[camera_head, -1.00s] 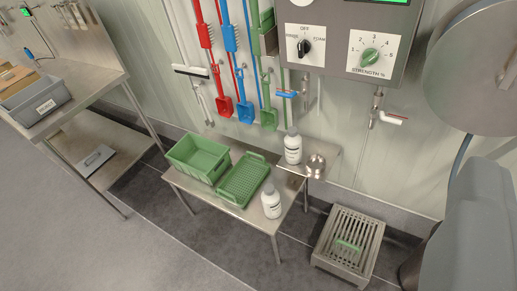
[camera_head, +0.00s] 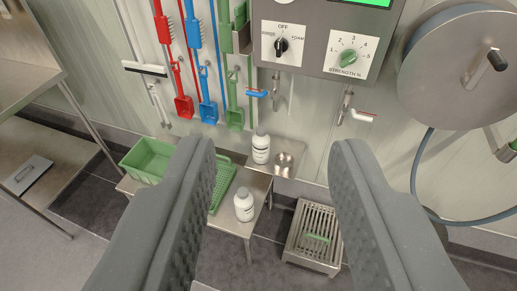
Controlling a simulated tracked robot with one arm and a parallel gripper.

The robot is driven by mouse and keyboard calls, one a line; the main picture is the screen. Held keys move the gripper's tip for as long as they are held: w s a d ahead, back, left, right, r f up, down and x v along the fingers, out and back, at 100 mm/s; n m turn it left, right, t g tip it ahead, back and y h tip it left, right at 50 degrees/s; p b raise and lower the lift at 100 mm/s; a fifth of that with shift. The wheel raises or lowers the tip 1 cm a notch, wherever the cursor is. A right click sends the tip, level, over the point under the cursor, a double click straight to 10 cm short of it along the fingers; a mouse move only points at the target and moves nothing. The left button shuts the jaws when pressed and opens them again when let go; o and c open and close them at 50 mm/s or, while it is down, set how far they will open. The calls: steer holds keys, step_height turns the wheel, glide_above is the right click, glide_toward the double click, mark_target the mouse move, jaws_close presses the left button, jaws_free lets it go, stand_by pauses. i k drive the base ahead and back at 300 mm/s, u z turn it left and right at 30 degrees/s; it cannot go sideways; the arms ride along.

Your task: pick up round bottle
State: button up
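One bottle (camera_head: 261,149) is at the back near the wall, and the other bottle (camera_head: 244,206) is nearer the front edge. Both look rounded, and I cannot tell which one is meant by the round bottle. My gripper (camera_head: 275,148) is open and empty, with its two grey fingers wide apart in the foreground. Both bottles show in the gap between the fingers, farther off and untouched. The left finger hides part of the table.
A green crate (camera_head: 146,160) and a green perforated tray (camera_head: 222,185) share the table. Shiny metal ware (camera_head: 284,160) sits right of the back bottle. A slatted metal step (camera_head: 300,247) stands on the floor to the right. A hose reel (camera_head: 455,70) and control panel (camera_head: 310,38) are on the wall.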

mark_target(261, 141)
steer(key=u, duration=0.05)
steer(key=i, duration=1.5)
steer(key=z, duration=0.05)
